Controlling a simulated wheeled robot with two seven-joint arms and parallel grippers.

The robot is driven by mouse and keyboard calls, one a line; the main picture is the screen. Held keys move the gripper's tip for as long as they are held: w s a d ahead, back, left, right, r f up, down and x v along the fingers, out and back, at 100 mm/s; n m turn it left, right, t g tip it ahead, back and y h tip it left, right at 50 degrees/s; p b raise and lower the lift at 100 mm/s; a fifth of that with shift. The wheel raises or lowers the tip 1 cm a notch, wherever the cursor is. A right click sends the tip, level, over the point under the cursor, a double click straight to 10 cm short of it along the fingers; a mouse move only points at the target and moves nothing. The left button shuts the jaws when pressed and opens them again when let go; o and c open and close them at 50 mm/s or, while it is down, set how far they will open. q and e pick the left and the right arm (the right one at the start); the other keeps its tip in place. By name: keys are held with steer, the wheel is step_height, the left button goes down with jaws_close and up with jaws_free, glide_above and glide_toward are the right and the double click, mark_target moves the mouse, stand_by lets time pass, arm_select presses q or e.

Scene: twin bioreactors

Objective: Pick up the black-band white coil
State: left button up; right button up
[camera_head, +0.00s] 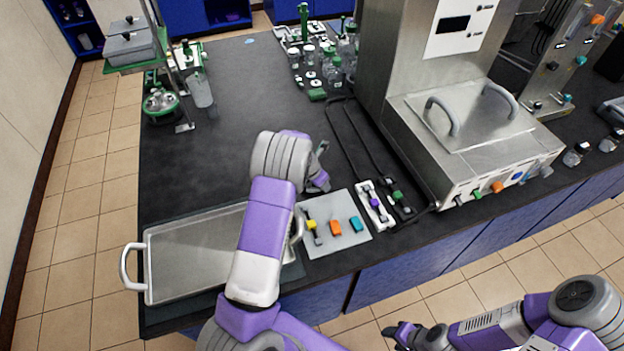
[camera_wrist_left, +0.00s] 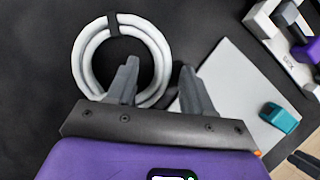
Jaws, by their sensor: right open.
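The black-band white coil (camera_wrist_left: 84,68) lies on the dark bench top in the left wrist view, its black band at the top of the ring. In the head view I cannot make it out; my left arm covers that area. My left gripper (camera_wrist_left: 159,66) is open with its fingers apart. One finger overlaps the coil's lower right part in the picture, and the other is just right of the ring. The coil is not gripped. My right gripper (camera_head: 403,334) is open and empty, low in front of the bench.
A grey mat (camera_head: 352,242) holds yellow, orange and teal pieces. A metal tray (camera_head: 147,270) with handles is at left. A white rack (camera_head: 381,219) and black cables stand near the steel bioreactor unit (camera_head: 470,160). Glassware (camera_head: 340,65) is at the back; the left-middle bench is clear.

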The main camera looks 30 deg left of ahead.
arm_select(q)
jaws_close()
